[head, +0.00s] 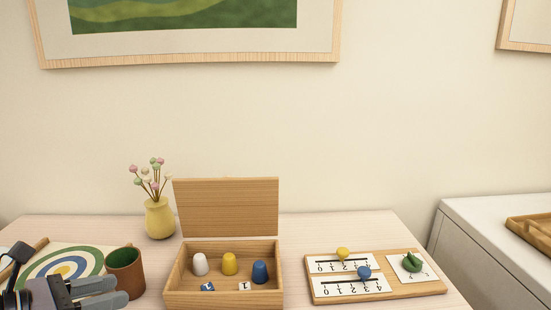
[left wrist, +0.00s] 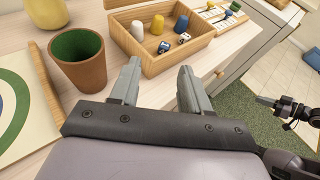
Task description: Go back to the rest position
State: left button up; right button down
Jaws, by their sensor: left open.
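My left gripper (head: 110,292) is at the bottom left of the head view, beside the leather cup. In the left wrist view my left gripper (left wrist: 160,76) is open with nothing between its fingers, in front of the wooden box. A dark part of my right arm, seemingly its gripper (left wrist: 283,106), shows at the right of the left wrist view, off the table over the floor. It is too small to tell whether it is open or shut. The head view does not show it.
A brown cup (head: 125,270) with a green inside stands near my left gripper. An open wooden box (head: 222,302) holds cups and dice. A target board (head: 90,252), yellow vase (head: 159,220) and score board (head: 400,292) are on the table. A white cabinet (head: 475,240) stands right.

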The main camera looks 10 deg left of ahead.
pick_arm(q)
notch_tip(320, 180, up, 7)
jog(key=w+d+n+t+y, duration=0.1)
jog(key=d+n+t+y, duration=0.1)
jog(key=n+t, duration=0.9)
jog(key=s+a+f+n+g+y, duration=0.2)
jog(key=f+n+g+y, duration=0.5)
jog(key=n, duration=0.6)
jog(key=s+a+f+n+g+y, duration=0.1)
jog(key=s+f+n+g+y, duration=0.2)
jog(key=f+n, duration=0.7)
jog(key=s+d+f+n+g+h, duration=0.55)
jog(key=s+d+f+g, duration=0.4)
jog(key=s+d, duration=0.35)
jog(key=w+d+f+t+h+p, duration=0.1)
jog(key=w+d+f+t+p, duration=0.2)
jog(key=w+t, duration=0.4)
jog(key=shift+w+d+f+p, duration=0.15)
jog(key=shift+w+f+p, duration=0.1)
jog(key=shift+f+p, duration=0.6)
pick_arm(e)
jog(key=shift+w+d+r, duration=0.15)
jog(key=shift+r, duration=1.05)
jog(key=shift+w+d+r, duration=0.1)
jog(key=shift+w+r, duration=0.05)
jog(key=shift+r, duration=1)
